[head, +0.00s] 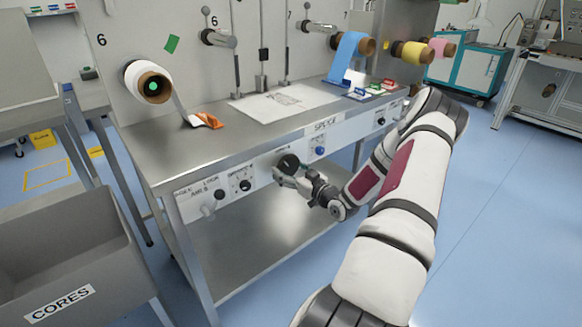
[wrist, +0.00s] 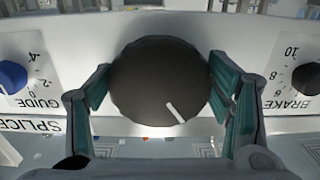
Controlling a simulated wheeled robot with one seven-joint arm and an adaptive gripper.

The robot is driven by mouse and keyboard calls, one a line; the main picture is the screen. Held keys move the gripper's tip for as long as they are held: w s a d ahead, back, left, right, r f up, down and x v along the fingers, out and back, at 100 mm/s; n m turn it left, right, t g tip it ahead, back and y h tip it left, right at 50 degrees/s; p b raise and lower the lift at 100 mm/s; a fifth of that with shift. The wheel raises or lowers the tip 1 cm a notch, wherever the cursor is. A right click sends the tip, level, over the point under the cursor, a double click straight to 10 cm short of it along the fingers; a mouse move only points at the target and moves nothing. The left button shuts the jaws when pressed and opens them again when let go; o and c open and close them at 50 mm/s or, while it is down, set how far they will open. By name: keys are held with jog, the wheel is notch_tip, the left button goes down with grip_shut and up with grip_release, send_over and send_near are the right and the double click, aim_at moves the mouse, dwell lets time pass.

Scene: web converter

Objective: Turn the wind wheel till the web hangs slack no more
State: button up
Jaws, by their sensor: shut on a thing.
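The wind wheel, a large black round knob (head: 289,161), sits on the front panel of the steel bench. In the wrist view it fills the middle (wrist: 160,80), its white pointer mark toward the lower right. My gripper (head: 287,170) is shut on it, one teal-padded finger at each side in the wrist view (wrist: 166,92). A blue web (head: 346,58) hangs from another roll to the bench top. I cannot tell how taut either is.
A blue GUIDE knob (wrist: 12,76) and a black BRAKE knob (wrist: 306,78) flank the wheel, close to my fingers. A small lever knob (head: 219,194) is further left on the panel. A grey CORES bin (head: 75,250) stands at the lower left. The floor at right is clear.

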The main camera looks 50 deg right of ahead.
jog(key=m+p, duration=0.1)
jog(key=m, duration=0.2)
jog(key=shift+a+r+m+p, duration=0.1)
jog(key=shift+a+m+p, duration=0.05)
jog(key=shift+m+p, duration=0.25)
jog(key=m+p, duration=0.1)
jog(key=m, duration=0.2)
jog(key=shift+a+m+p, duration=0.1)
jog(key=shift+m+p, duration=0.2)
jog(key=m+p, duration=0.1)
jog(key=m, duration=0.2)
jog(key=shift+a+r+m, duration=0.1)
jog(key=shift+m, duration=0.2)
jog(key=shift+w+r+m+p, duration=0.1)
jog(key=shift+m+p, duration=0.65)
jog(key=shift+m, duration=1.05)
jog(key=o, duration=1.2)
jog(key=shift+c, duration=0.2)
